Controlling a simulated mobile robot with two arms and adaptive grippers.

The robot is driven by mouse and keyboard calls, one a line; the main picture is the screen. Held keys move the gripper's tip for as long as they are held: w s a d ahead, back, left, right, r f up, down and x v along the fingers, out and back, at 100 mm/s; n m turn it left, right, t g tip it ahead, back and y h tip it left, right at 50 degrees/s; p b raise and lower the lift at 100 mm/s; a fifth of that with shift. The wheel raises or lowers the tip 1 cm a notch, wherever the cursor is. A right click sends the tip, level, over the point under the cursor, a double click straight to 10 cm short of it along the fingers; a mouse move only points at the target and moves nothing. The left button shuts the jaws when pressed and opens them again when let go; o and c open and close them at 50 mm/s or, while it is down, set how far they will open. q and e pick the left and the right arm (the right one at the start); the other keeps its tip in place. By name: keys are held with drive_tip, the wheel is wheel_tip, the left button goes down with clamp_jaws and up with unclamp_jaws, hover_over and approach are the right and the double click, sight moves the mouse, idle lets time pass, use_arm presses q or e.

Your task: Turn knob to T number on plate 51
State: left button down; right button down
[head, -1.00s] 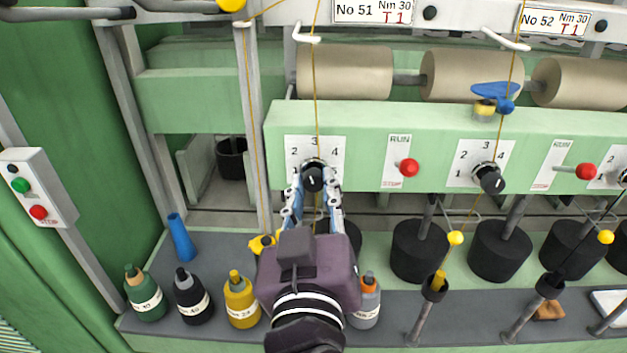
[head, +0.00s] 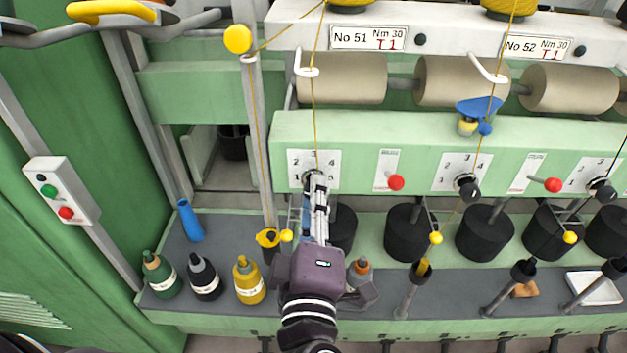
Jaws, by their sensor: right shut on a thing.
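Plate 51 (head: 368,38) is a white label reading "No 51, Nm 30, T 1" on the upper beam. Below it on the green panel is a white dial (head: 300,157) with 2, 3 and 4 visible. Its black knob (head: 315,178) is mostly hidden by my right gripper (head: 316,183), which is shut on it from below. My left gripper is not in view.
A red RUN/STOP knob (head: 397,183) and the neighbouring dial's black knob (head: 467,186) lie to the right. A thin yellow thread (head: 313,110) runs down past the dial. Bottles, such as a yellow one (head: 249,281), and a blue cone (head: 190,221) stand on the lower shelf.

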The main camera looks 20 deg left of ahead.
drive_tip(key=shift+r+n+p, duration=0.1)
drive_tip(key=shift+n+p, duration=4.7)
drive_tip(key=shift+p, duration=0.05)
drive_tip(key=c, duration=1.7)
unclamp_jaws()
drive_tip(key=shift+w, duration=0.1)
drive_tip(key=shift+o, duration=0.2)
drive_tip(key=v, duration=1.2)
